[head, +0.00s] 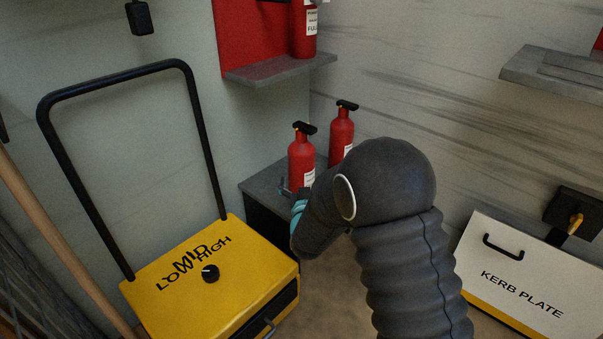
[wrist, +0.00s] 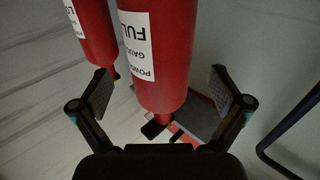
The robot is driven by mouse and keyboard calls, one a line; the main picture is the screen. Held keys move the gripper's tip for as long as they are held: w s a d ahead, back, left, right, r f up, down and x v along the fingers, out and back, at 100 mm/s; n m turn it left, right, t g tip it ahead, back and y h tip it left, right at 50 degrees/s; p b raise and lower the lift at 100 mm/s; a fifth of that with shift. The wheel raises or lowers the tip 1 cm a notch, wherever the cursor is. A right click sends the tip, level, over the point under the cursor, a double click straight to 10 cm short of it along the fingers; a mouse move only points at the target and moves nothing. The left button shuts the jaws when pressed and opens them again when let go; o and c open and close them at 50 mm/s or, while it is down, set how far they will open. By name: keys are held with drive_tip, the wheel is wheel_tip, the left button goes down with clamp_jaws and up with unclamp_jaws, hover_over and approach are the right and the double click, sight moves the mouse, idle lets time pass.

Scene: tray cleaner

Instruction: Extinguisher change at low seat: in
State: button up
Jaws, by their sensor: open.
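Two red extinguishers stand upright on a low grey-topped seat (head: 262,184). The nearer extinguisher (head: 301,155) is left of the farther one (head: 342,135). In the wrist view, which looks upside down, an extinguisher (wrist: 170,70) with a "FULL" label lies between my spread fingers, apparently the nearer one. Gaps show on both sides of it. The other extinguisher (wrist: 95,40) is at left, its label partly cut off. My gripper (wrist: 168,92) is open. In the head view my gripper (head: 297,207) is low by the nearer extinguisher, its fingers largely hidden by my arm.
A higher grey shelf (head: 275,69) on a red panel holds another extinguisher (head: 303,30). A yellow machine (head: 235,265) with a tall black handle stands at left, close to the seat. A white kerb plate (head: 515,260) is at right. Some floor shows between.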

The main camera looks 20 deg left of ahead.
sight(301, 170)
drive_tip(key=shift+x, duration=2.9)
drive_tip(key=c, duration=1.5)
drive_tip(key=shift+r, duration=0.2)
drive_tip(key=shift+c, duration=1)
drive_tip(key=shift+r, duration=0.1)
